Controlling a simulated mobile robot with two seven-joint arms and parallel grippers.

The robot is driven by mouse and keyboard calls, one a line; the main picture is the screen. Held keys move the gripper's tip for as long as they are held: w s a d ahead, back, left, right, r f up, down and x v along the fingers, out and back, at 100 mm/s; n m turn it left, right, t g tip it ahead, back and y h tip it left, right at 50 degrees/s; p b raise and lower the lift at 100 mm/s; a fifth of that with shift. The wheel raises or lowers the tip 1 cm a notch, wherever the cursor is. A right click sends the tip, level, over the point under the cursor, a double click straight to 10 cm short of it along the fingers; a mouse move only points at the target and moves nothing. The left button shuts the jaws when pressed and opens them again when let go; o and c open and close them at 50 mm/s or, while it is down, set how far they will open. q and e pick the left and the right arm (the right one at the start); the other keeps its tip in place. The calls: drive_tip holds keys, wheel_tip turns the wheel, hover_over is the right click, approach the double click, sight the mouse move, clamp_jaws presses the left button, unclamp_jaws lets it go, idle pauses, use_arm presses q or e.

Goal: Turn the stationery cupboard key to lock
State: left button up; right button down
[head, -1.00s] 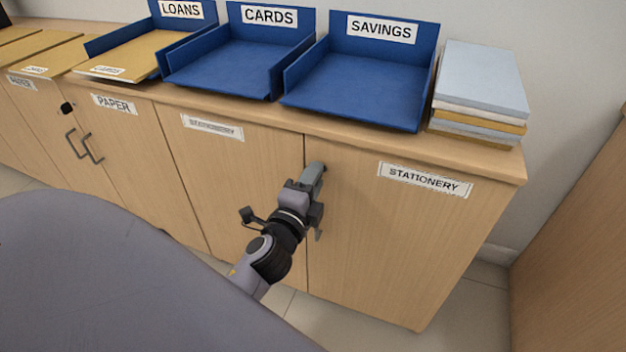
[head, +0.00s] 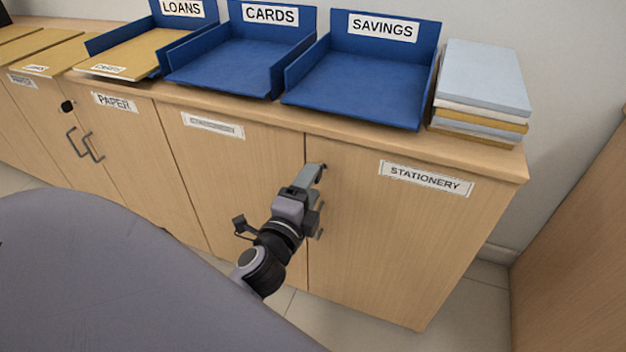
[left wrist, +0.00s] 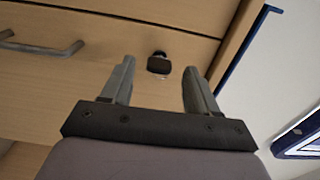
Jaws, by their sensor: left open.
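The stationery cupboard (head: 380,240) has its doors closed, with a STATIONERY label (head: 426,179) on the right door. The black key (left wrist: 159,64) stands in the door front in the left wrist view. In the head view only a small dark part of it (head: 324,166) shows at the fingertips of my left gripper (head: 314,173). My left gripper is open. In the left wrist view its two fingers lie to either side of the key, with gaps on both sides. How deep the key sits between them is hard to tell. My right gripper is out of view.
Blue trays marked LOANS, CARDS (head: 240,68) and SAVINGS (head: 355,88) stand on the cupboard top, beside a stack of folders (head: 482,85). A metal door handle (left wrist: 42,46) is near the left finger. The paper cupboard (head: 130,150) adjoins on the left.

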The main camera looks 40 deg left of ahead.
use_arm(q)
drive_tip(key=shift+b+v, duration=0.4)
drive_tip(key=shift+v, duration=1.85)
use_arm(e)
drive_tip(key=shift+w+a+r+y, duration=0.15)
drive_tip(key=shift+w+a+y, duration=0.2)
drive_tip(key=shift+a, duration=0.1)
